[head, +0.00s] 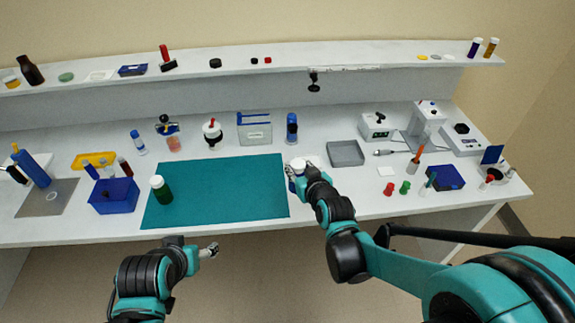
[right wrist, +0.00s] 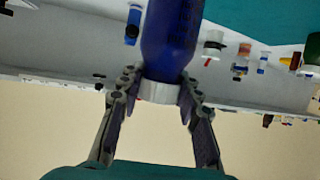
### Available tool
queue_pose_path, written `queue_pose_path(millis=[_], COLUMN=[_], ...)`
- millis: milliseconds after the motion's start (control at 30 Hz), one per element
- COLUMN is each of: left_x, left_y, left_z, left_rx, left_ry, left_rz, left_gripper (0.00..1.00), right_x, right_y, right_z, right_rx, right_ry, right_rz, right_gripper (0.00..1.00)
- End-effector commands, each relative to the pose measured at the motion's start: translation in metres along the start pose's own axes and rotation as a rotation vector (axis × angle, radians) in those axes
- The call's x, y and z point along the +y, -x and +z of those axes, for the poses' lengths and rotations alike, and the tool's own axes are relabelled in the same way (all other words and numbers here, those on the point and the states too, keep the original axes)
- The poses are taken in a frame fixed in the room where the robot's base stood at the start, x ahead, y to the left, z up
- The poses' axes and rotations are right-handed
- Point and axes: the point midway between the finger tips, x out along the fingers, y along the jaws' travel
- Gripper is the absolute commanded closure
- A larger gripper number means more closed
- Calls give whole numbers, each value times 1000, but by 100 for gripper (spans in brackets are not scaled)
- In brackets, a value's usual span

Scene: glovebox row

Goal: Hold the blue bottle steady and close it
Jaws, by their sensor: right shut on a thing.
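The blue bottle (right wrist: 172,35) fills the top middle of the right wrist view, which is upside down. A white cap (right wrist: 158,92) is at its neck end, in line with it. I cannot tell whether the cap is screwed tight. My right gripper (right wrist: 160,95) has its fingers on both sides of the cap and is shut on it. In the head view, the right gripper (head: 299,170) is by the mat's right edge and hides most of the bottle. My left gripper (head: 209,250) is empty in front of the table edge, away from the bottle; its finger gap is unclear.
A teal mat (head: 225,190) lies mid-table with a green bottle (head: 162,192) on its left. A blue bin (head: 113,196) stands left of it. A grey tray (head: 346,153) and small red and green pieces are to the right. Most of the mat is clear.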

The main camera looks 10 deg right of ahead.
Motion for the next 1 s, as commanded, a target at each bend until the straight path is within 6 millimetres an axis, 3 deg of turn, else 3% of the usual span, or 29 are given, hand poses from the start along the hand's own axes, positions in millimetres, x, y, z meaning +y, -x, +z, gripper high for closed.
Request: queue_pose_path(millis=[367, 400, 500, 533, 867, 1000], left_x=[0, 0, 0, 0, 0, 0], left_y=[1, 1, 1, 1, 1, 1], left_z=[0, 0, 0, 0, 0, 0], left_rx=[0, 0, 0, 0, 0, 0], left_ry=[0, 0, 0, 0, 0, 0], left_rz=[0, 0, 0, 0, 0, 0], left_gripper=[30, 30, 30, 30, 30, 30], right_x=[2, 2, 2, 2, 2, 4], right_y=[2, 2, 2, 2, 2, 3], right_z=[-1, -1, -1, -1, 0, 9], right_rx=[0, 0, 0, 0, 0, 0], right_ry=[0, 0, 0, 0, -1, -10], right_rz=[-1, -1, -1, -1, 1, 25], right_gripper=[100, 70, 96, 100, 100, 100])
